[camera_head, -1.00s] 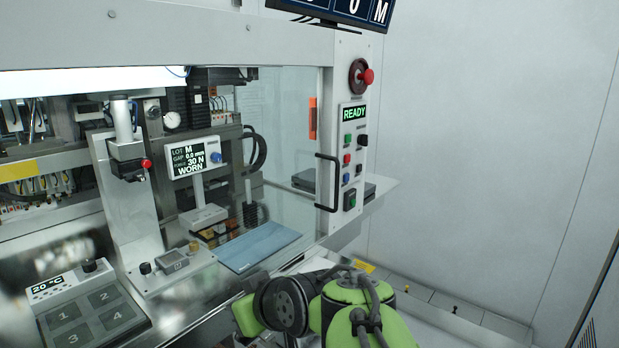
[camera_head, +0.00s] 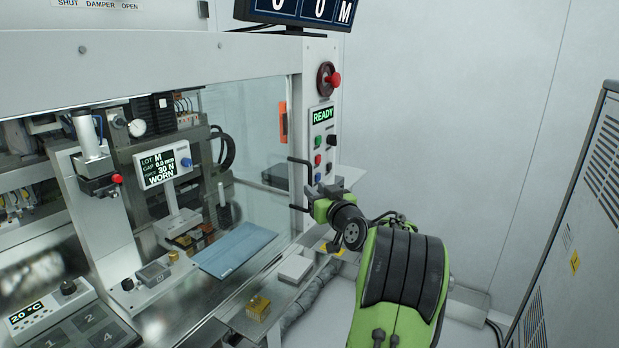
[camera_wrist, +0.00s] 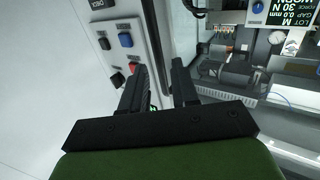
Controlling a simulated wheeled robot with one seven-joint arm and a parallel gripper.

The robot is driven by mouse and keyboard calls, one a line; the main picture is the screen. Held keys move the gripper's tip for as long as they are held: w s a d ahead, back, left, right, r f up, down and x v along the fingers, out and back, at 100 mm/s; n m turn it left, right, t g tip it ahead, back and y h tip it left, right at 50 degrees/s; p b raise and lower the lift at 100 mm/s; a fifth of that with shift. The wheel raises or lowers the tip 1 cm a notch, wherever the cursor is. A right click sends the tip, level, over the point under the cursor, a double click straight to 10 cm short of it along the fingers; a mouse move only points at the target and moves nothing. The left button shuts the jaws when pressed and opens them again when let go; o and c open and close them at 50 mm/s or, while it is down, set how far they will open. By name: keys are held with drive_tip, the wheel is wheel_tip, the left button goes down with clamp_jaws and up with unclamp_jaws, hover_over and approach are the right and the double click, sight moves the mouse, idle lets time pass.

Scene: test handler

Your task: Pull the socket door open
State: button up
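The socket door is a clear panel (camera_head: 262,130) on the right part of the machine's front. Its black bar handle (camera_head: 291,185) stands upright at the panel's right edge, beside the button column. My gripper (camera_head: 318,190) is at the lower end of the handle, close to it; I cannot tell whether they touch. A dark curved piece at the top of that view may be the handle, but I cannot be sure.
The button column (camera_head: 322,140) with a READY display and red knob (camera_head: 333,79) stands right of the handle. A blue mat (camera_head: 235,250), a small white block (camera_head: 295,268) and a brass block (camera_head: 258,307) lie below. A grey cabinet (camera_head: 585,220) stands at the right.

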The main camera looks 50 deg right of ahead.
drive_tip(key=p+x, duration=0.1)
drive_tip(key=x, duration=0.3)
drive_tip(key=shift+w+d, duration=0.15)
drive_tip(key=shift+w, duration=0.15)
clamp_jaws()
